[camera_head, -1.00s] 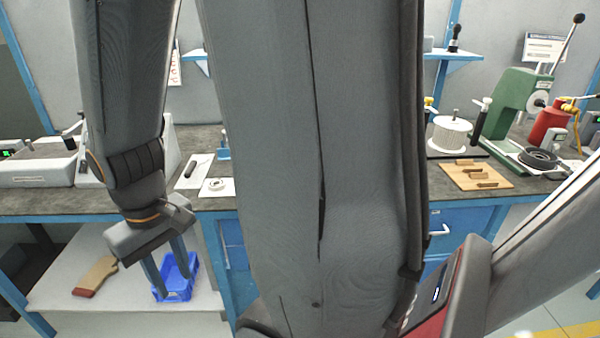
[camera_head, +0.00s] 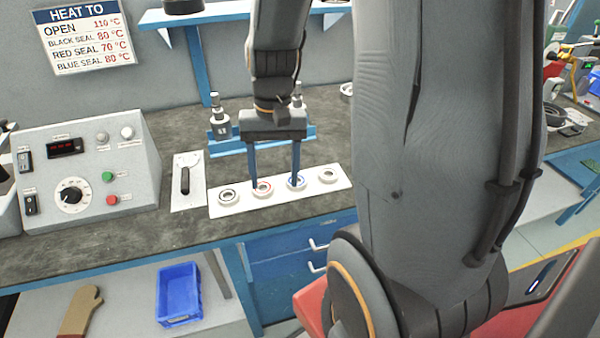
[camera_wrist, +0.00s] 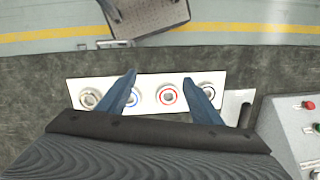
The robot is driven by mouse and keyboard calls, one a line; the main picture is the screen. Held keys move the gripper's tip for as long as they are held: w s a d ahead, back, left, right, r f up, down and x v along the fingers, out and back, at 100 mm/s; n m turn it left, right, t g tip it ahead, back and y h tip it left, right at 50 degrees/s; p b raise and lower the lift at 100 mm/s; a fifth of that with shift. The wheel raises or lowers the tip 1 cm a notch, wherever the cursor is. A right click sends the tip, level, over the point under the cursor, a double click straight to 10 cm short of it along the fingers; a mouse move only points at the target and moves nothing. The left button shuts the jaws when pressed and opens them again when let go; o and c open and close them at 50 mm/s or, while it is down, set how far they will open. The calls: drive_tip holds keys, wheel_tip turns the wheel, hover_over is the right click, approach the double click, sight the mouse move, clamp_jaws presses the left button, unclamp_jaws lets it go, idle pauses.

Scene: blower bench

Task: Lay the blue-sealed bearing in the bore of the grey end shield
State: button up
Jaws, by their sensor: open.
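The blue-sealed bearing (camera_head: 296,182) lies on a white strip (camera_head: 336,191) on the bench, in a row with a red-sealed bearing (camera_head: 262,188) and others. In the wrist view the blue-sealed bearing (camera_wrist: 132,98) is partly hidden by one finger. My gripper (camera_head: 276,182) is open and empty, pointing down at the strip, one finger near the red-sealed bearing and one near the blue. In the wrist view my gripper (camera_wrist: 160,78) spans the strip's middle. Whether the fingertips touch anything, I cannot tell. I cannot make out the grey end shield in the current views.
A black-sealed bearing (camera_head: 228,196) and a plain one (camera_head: 327,176) share the strip. A heater panel (camera_head: 95,170) stands left, under a "HEAT TO" sign (camera_head: 84,37) giving blue seal 80 °C. A blue rack with metal fittings (camera_head: 220,132) stands behind the gripper. A blue bin (camera_head: 179,294) sits below.

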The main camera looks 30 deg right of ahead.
sight(299, 181)
drive_tip(key=w+d+m+y+p, duration=0.1)
drive_tip(key=d+m, duration=0.2)
drive_tip(key=w+d+f+m+y+p, duration=0.1)
drive_tip(key=d+m+p, duration=0.1)
drive_tip(key=d+m, duration=0.1)
drive_tip(key=w+d+f+m+y+p, duration=0.1)
drive_tip(key=d+m, duration=0.2)
drive_tip(key=d, duration=0.1)
drive_tip(key=shift+w+d, duration=0.35)
drive_tip(key=shift+w+p+x, duration=0.2)
drive_tip(key=shift+p+x, duration=0.3)
drive_tip(key=shift+x, duration=0.75)
drive_tip(key=shift+w+p+x, duration=0.2)
drive_tip(key=shift+p+x, duration=0.3)
drive_tip(key=shift+x, duration=0.8)
drive_tip(key=shift+d+f, duration=0.1)
drive_tip(key=shift+d, duration=0.05)
drive_tip(key=c, duration=1.2)
